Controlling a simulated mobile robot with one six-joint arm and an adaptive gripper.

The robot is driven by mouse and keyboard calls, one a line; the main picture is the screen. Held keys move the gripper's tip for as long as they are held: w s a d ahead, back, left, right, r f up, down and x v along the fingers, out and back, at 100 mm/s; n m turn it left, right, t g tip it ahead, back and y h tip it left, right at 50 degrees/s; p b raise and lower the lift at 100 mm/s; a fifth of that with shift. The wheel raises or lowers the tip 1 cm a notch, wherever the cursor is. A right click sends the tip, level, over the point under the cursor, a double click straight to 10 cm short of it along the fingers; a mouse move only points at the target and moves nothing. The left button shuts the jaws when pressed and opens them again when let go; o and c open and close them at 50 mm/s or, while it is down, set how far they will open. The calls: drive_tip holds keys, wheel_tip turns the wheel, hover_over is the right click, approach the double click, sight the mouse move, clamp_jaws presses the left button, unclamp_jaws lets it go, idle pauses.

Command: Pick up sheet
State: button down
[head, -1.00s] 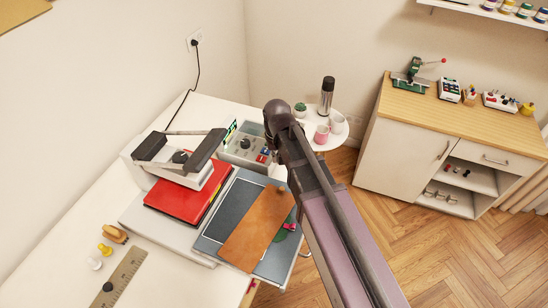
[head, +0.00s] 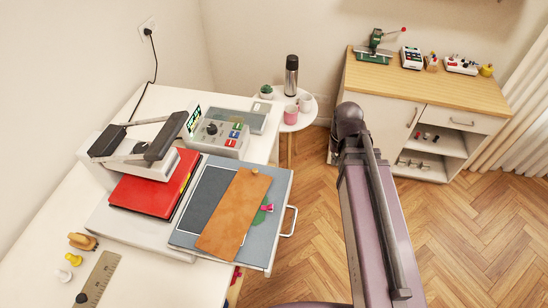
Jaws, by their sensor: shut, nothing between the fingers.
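A brown, leather-like sheet (head: 233,214) lies at a slant on the grey pull-out tray (head: 279,190) of a press on the white table. It partly covers a dark rectangular pad (head: 204,196) on the tray. I take this brown piece to be the sheet. A green piece with a pink bit (head: 266,208) shows at its right edge and is partly hidden by it. My arm stands to the right of the tray, apart from the sheet. My gripper is not in view.
A red press plate (head: 146,194) and a control box (head: 221,132) stand beside the tray. The tray's metal handle (head: 291,221) sticks out to the right. A round side table (head: 304,119) holds cups and a flask. Floor (head: 300,262) is clear right of the tray.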

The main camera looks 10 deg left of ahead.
drive_tip(key=s+d+f+m+b, duration=0.1)
drive_tip(key=s+d, duration=0.1)
drive_tip(key=d, duration=0.4)
drive_tip(key=shift+s+d+f, duration=0.15)
drive_tip(key=shift+s+d, duration=0.15)
drive_tip(key=shift+d, duration=0.05)
